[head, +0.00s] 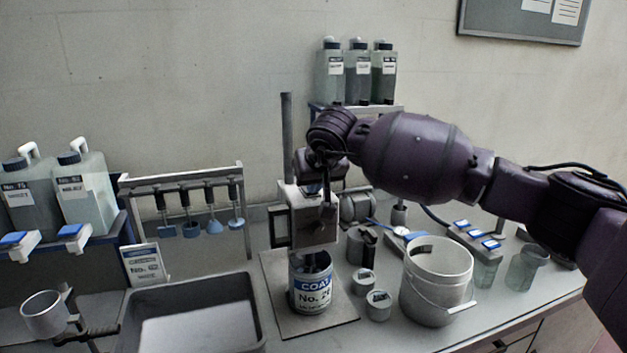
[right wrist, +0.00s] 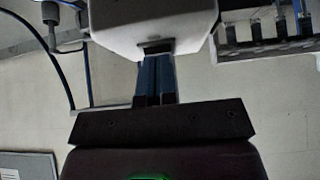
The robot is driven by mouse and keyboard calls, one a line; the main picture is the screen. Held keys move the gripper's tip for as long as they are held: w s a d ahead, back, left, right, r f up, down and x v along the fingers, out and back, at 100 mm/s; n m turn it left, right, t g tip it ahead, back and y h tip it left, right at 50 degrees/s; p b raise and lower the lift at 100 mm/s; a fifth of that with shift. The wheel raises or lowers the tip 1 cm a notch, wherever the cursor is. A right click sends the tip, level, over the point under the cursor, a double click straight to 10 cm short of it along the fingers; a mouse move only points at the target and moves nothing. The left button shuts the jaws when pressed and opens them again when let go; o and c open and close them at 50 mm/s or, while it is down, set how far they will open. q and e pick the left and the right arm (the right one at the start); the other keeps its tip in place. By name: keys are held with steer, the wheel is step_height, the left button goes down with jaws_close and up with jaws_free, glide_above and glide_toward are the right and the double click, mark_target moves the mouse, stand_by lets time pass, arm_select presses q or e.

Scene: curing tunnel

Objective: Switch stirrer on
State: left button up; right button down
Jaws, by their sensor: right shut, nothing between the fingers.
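The stirrer (head: 312,222) has a pale box-shaped head on a dark upright post (head: 287,135), over a base plate. A tin with a blue and white label (head: 311,290) stands under the head, with the stirrer's lower end at its mouth. My right gripper (head: 327,192) is at the upper front of the stirrer head, pointing down, shut and empty. In the right wrist view the closed fingers (right wrist: 156,52) reach the pale stirrer head (right wrist: 150,22); whether they touch it is not clear. The switch itself cannot be made out. My left gripper is not in view.
A metal bucket (head: 436,290) and small pots (head: 378,305) stand right of the stirrer. A grey tray (head: 258,312) lies to the left, below a rack of hanging tools (head: 183,180). Bottles (head: 357,75) stand on a shelf behind my right arm.

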steer(key=shift+s+f+b, duration=0.15)
steer(key=shift+f+b, duration=0.55)
steer(key=shift+b, duration=0.05)
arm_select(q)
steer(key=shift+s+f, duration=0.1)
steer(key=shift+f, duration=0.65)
arm_select(e)
steer(key=shift+r, duration=0.2)
arm_select(q)
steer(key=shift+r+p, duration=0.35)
steer(key=shift+p, duration=0.1)
arm_select(e)
steer(key=shift+r, duration=0.85)
steer(key=shift+r, duration=0.35)
steer(key=r, duration=0.1)
steer(key=r+p, duration=0.2)
steer(key=r, duration=0.1)
steer(key=shift+s+d+r, duration=0.1)
steer(key=shift+s, duration=0.2)
arm_select(q)
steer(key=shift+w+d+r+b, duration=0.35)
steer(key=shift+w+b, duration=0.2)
steer(key=shift+b, duration=0.1)
arm_select(e)
steer(key=s+d+r, duration=0.2)
steer(key=s+r, duration=0.3)
steer(key=s, duration=0.2)
steer(key=shift+s+d, duration=0.2)
steer(key=shift+d, duration=0.05)
